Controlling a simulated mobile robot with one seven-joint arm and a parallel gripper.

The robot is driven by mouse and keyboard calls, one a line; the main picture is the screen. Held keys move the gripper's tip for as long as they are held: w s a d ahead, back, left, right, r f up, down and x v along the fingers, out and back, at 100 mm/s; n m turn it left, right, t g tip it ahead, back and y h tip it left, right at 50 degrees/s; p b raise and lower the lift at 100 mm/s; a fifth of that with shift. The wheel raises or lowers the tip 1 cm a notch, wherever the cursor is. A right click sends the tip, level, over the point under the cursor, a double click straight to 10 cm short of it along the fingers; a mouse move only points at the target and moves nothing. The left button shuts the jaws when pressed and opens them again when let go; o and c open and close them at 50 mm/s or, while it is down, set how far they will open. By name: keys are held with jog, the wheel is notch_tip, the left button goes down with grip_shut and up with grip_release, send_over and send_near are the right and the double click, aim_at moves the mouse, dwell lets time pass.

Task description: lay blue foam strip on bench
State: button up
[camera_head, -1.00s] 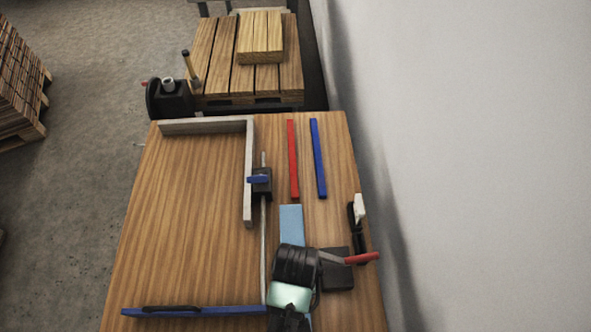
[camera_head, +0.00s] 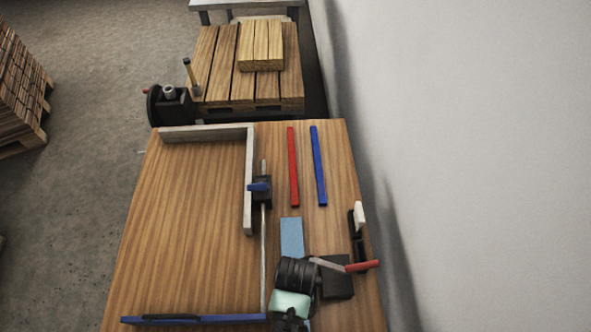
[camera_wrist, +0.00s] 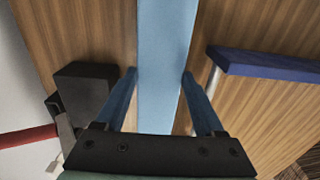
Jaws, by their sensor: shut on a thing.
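A light-blue foam strip (camera_wrist: 166,30) runs lengthwise between the two fingers of my gripper (camera_wrist: 159,74) in the wrist view, reaching the top of the picture. My gripper is shut on it. In the head view, the far part of the strip (camera_head: 291,236) shows over the right half of the wooden bench (camera_head: 190,230). My wrist hides its near part, with a small light-blue bit showing at the bottom edge. I cannot tell whether the strip touches the bench.
A red bar (camera_head: 293,167) and a dark-blue bar (camera_head: 318,166) lie beyond the strip. A clamp (camera_head: 261,188) and grey frame (camera_head: 249,180) stand left of it. A black block (camera_head: 336,283) and a red-handled tool (camera_head: 361,265) are on the right.

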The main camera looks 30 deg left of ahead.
jog(key=o, duration=1.4)
jog(key=shift+f, duration=0.1)
notch_tip(320, 180, up, 13)
jog(key=shift+r+p, duration=0.1)
jog(key=shift+p, duration=0.2)
